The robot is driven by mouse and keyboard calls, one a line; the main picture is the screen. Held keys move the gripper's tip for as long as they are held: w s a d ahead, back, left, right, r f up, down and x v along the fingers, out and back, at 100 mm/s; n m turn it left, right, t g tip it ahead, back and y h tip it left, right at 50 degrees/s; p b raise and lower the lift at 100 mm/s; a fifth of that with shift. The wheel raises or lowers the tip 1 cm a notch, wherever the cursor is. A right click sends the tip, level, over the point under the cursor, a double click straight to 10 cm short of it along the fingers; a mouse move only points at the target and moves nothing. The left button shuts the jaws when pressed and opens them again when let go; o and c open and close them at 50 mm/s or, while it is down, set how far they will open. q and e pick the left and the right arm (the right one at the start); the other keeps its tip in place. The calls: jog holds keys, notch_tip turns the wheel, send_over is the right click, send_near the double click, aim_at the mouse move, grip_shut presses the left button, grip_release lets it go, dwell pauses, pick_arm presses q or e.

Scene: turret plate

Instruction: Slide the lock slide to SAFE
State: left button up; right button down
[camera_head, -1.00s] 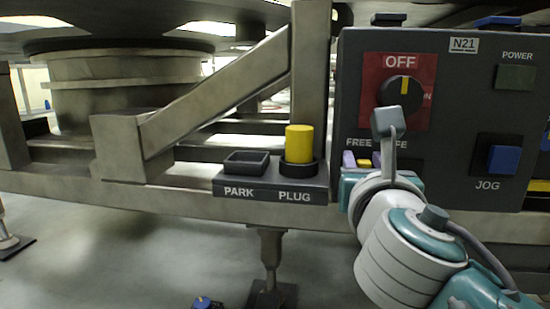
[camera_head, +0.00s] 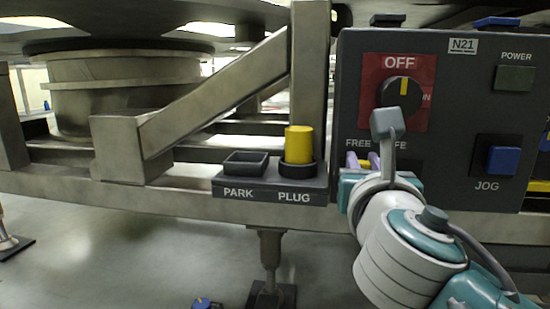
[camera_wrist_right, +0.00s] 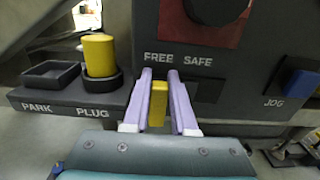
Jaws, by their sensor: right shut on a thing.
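The yellow lock slide (camera_wrist_right: 157,108) sits on the dark control panel (camera_wrist_right: 250,105), under the word FREE and left of SAFE. My right gripper (camera_wrist_right: 160,76) has its two purple fingers on either side of the slide and is shut on it. In the head view, the right gripper (camera_head: 363,157) reaches the panel's lower left, and my wrist hides much of the slide and part of the SAFE label. My left gripper is not in view.
Above the slide is a black OFF/ON knob (camera_head: 402,94) on a red plate. A blue JOG button (camera_head: 503,160) is to the right. Left of the gripper, a yellow plug (camera_head: 299,144) stands in the PLUG holder beside the empty PARK socket (camera_head: 246,163).

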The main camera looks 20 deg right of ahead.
dwell(0.5)
jog(key=s+d+p, duration=0.2)
jog(key=d, duration=0.1)
jog(key=shift+d, duration=0.25)
jog(key=c, duration=1.1)
grip_release()
jog(key=shift+s, duration=0.1)
jog(key=o, duration=0.4)
jog(key=shift+s+d, duration=0.1)
jog(key=shift+d, duration=0.1)
jog(key=shift+a, duration=0.1)
